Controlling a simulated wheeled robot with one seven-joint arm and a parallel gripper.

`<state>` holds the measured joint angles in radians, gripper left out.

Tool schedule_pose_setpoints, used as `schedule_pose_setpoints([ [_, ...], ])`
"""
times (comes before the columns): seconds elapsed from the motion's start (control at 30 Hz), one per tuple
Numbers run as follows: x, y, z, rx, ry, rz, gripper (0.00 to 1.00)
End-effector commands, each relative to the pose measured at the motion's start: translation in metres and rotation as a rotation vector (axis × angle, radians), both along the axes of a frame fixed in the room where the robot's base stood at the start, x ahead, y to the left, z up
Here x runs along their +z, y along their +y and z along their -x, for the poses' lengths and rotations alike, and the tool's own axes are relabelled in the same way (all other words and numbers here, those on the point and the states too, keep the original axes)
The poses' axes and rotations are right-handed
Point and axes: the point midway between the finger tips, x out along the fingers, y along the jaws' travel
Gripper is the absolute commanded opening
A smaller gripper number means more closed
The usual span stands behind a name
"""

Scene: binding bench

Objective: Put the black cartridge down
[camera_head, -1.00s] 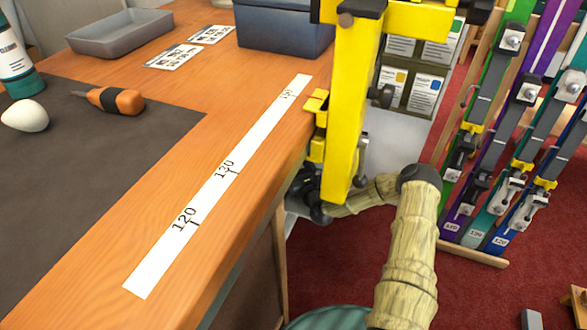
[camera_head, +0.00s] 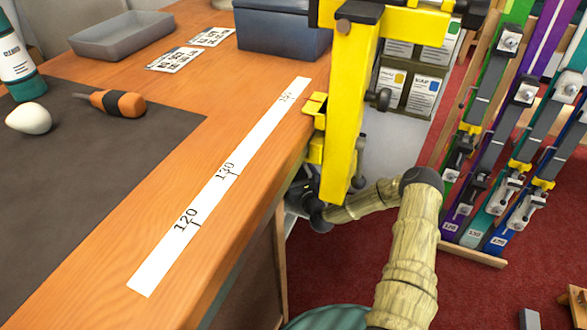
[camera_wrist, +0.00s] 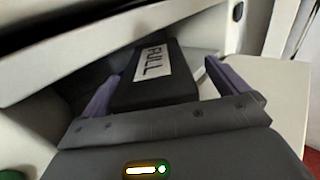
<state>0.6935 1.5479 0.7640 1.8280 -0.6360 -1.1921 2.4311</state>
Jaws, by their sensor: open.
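The black cartridge (camera_wrist: 155,88) shows in the wrist view, with a white label reading FULL. It lies between the two purple-grey fingers of my gripper (camera_wrist: 160,70). The fingers are spread, with a clear gap between the cartridge and the right finger; the left finger is close to it, and I cannot tell whether they touch. A pale panel crosses above the left finger. The cartridge's underside is hidden, so I cannot tell what it rests on. In the head view my arm reaches in beside the bench, and the bench edge and a yellow clamp hide the fingers and cartridge.
The orange wooden bench (camera_head: 95,255) carries a white measuring strip (camera_head: 215,190). The yellow clamp (camera_head: 345,110) stands at its right edge, close to my arm. Red floor (camera_head: 480,290) is open below.

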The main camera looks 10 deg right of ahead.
Motion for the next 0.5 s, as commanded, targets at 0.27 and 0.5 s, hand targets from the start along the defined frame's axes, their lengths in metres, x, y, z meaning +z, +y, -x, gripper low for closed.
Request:
schedule_pose_setpoints([
  [0.27, 0.002, -0.011, 0.055, -0.002, 0.004, -0.004, 0.99],
  [0.5, 0.001, -0.018, 0.090, -0.001, 0.002, -0.003, 0.99],
])
